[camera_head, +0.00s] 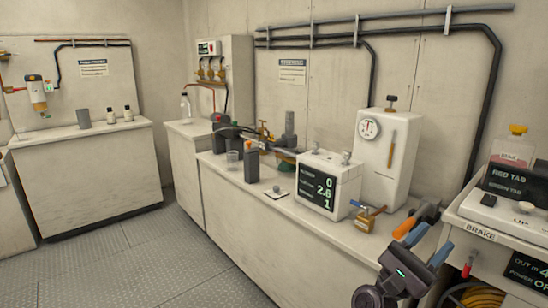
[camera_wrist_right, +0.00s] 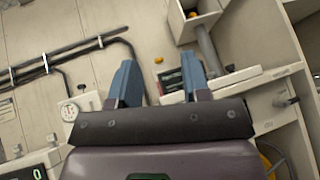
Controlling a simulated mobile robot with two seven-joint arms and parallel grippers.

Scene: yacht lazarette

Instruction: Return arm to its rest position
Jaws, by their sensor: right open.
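My right gripper (camera_head: 430,246) is at the lower right of the head view, in front of the counter's right end. Its two blue fingers point up and stand apart with nothing between them. In the right wrist view, the same gripper (camera_wrist_right: 160,72) is open and empty, with wall and counter fittings seen beyond the fingers. My left gripper is not in either view.
The long counter (camera_head: 250,191) holds a display box (camera_head: 328,184), a white tank with a gauge (camera_head: 387,157), a brass padlock (camera_head: 368,219) and orange-handled tools (camera_head: 409,225). A brake unit (camera_head: 481,235) stands close on the right. The floor (camera_head: 150,255) at left is clear.

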